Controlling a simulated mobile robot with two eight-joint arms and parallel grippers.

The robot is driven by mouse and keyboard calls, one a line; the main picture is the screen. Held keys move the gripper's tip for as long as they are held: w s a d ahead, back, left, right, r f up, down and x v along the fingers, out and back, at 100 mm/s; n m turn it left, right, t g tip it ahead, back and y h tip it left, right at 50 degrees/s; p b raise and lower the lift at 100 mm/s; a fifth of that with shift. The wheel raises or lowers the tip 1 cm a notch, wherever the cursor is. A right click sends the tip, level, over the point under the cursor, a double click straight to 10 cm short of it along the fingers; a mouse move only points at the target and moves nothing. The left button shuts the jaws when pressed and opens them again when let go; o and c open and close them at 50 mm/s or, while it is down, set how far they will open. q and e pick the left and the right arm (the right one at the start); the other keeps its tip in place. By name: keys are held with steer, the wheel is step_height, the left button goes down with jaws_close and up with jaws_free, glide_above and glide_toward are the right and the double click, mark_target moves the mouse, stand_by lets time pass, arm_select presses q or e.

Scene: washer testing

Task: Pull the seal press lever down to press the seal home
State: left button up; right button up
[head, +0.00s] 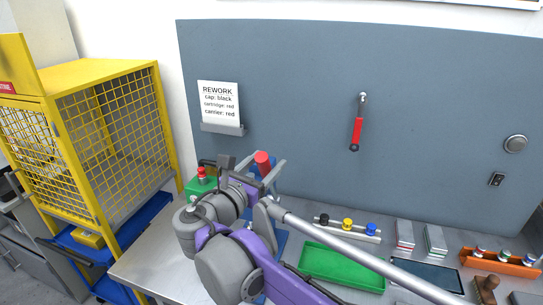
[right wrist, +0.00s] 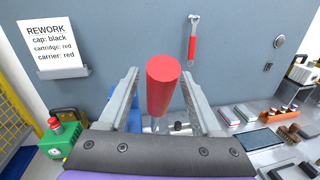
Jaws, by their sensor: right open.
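The seal press lever shows as a red cylindrical handle (head: 262,159), raised above the bench at the press. In the right wrist view the red handle (right wrist: 163,88) stands nearly upright between the fingers of my right gripper (right wrist: 160,73). The fingers are open, one on each side, with a visible gap to the handle. In the head view my right gripper (head: 266,162) is around the handle, and its wrist hides most of the press. Blue parts of the press (right wrist: 135,118) show behind the left finger. The seal is hidden. My left gripper is not in view.
A green box with a red button (head: 201,175) stands left of the press. A yellow mesh cage (head: 105,65) is farther left. A green tray (head: 342,268), colored caps (head: 347,224) and an orange rack (head: 500,263) lie to the right. A grey panel (head: 290,80) closes the back.

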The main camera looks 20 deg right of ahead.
steer(key=shift+x, duration=1.25)
jaws_close()
stand_by(0.5)
